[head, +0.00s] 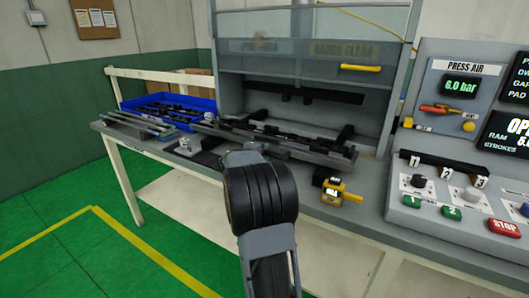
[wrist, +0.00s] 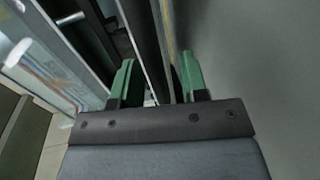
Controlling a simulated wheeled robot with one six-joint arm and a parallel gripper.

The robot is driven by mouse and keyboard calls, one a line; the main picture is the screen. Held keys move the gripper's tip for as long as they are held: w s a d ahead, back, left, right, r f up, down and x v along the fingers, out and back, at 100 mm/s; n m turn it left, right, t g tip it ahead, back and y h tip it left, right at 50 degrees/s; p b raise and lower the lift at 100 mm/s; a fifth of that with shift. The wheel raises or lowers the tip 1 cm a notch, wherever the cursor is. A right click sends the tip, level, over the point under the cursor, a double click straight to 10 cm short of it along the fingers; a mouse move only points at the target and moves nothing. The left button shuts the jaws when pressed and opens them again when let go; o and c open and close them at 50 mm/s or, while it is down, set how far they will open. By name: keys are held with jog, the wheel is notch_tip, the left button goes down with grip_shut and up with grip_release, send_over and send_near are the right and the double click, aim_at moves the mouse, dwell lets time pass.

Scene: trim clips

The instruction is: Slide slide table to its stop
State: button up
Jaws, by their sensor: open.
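The slide table appears to be the long grey and black assembly (head: 315,149) lying across the bench in front of the press opening. My arm reaches up over the bench front and hides part of the near edge, and my gripper's fingers are hidden in the head view. In the wrist view my gripper (wrist: 158,78) is open, its two green fingertips apart. A long thin metal edge and a dark strip (wrist: 146,42) run between and past the fingers. I cannot tell whether either finger touches them.
A blue bin (head: 168,108) of dark parts and several metal strips (head: 138,122) are at the left. A yellow device (head: 342,192) sits on the bench front, right of my arm. The press guard (head: 305,55) is raised. A control panel (head: 460,190) stands at the right.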

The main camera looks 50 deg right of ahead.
jog(key=shift+w+d+f, duration=0.15)
jog(key=shift+d, duration=0.5)
grip_shut()
